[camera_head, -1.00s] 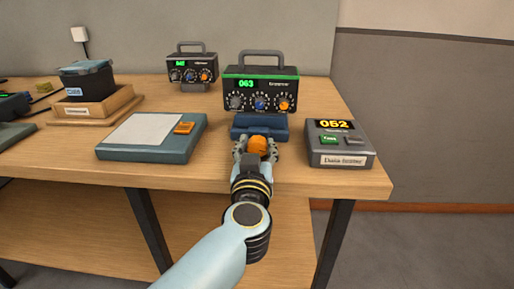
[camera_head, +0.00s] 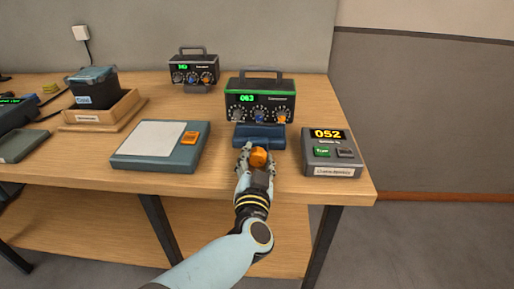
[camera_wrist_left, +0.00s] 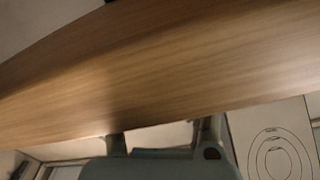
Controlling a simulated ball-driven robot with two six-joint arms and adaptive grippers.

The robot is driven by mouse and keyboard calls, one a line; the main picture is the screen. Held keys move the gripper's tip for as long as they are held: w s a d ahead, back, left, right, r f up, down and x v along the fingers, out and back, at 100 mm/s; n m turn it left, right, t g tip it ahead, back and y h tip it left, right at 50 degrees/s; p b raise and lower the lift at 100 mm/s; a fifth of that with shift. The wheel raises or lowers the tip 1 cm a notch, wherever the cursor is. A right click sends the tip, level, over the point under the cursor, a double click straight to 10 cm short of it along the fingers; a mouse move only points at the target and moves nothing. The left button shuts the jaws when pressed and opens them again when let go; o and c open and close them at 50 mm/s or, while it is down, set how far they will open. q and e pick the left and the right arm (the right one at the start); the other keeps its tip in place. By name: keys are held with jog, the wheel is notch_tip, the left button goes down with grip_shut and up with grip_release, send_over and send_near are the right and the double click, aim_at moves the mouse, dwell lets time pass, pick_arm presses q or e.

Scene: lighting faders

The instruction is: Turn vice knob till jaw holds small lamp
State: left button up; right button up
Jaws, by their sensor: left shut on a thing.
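The blue vice (camera_head: 260,133) stands on the table in front of a dark device with a green display. Its orange knob (camera_head: 258,156) faces the table's front edge. My left gripper (camera_head: 257,162) is shut on the orange knob, with fingers on both sides of it. I cannot make out a small lamp or the gap at the vice jaw. My right gripper is not in view.
The dark device (camera_head: 262,100) reads 063. A grey box (camera_head: 333,170) reading 052 stands close on the right. A flat blue-grey pad (camera_head: 120,158) with an orange button lies left. A wooden tray (camera_head: 78,116) holds a dark box further left. Bare tabletop lies between pad and arm.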

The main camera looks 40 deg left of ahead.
aim_at(258, 153)
pick_arm(q)
jog(key=shift+m+p, duration=0.35)
jog(key=shift+m, duration=0.05)
jog(key=o, duration=0.9)
notch_tip(258, 153, up, 10)
jog(key=shift+f, duration=0.1)
jog(key=shift+o, duration=0.3)
